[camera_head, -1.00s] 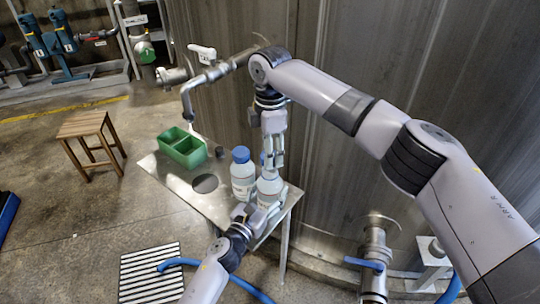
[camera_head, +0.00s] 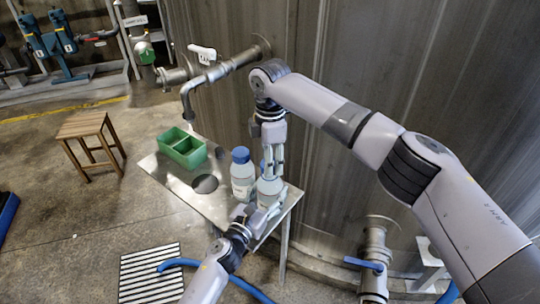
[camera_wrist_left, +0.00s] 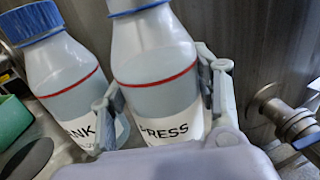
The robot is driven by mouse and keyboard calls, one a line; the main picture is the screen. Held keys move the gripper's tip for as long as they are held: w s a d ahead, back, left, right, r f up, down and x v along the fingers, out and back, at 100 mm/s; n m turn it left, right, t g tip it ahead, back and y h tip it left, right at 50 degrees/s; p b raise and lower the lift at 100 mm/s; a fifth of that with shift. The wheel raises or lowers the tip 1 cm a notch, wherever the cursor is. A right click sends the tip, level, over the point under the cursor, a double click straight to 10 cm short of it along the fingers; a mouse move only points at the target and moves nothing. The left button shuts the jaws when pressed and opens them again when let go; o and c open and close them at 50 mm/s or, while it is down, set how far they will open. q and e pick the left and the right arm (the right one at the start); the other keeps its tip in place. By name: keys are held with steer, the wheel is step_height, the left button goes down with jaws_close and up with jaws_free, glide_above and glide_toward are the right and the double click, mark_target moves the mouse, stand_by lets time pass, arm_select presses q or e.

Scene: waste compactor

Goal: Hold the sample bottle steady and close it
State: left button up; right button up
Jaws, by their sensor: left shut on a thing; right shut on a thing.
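A second blue-capped bottle (camera_head: 242,178) stands close to the left of the sample bottle. A green divided tray (camera_head: 183,147) sits at the table's far left, near a round dark opening (camera_head: 205,184). A bent metal pipe (camera_head: 215,73) reaches over the table from the grey wall.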

steer(key=shift+f, duration=0.55)
stand_by(0.5)
steer(key=m, duration=0.6)
steer(key=shift+a, duration=0.1)
steer(key=m, duration=0.7)
steer(key=shift+f, duration=0.1)
steer(key=m, duration=0.7)
steer(key=shift+m, duration=0.3)
steer(key=m, duration=0.4)
steer(key=shift+m, duration=0.4)
steer(key=m, duration=0.2)
steer(key=shift+m, duration=0.4)
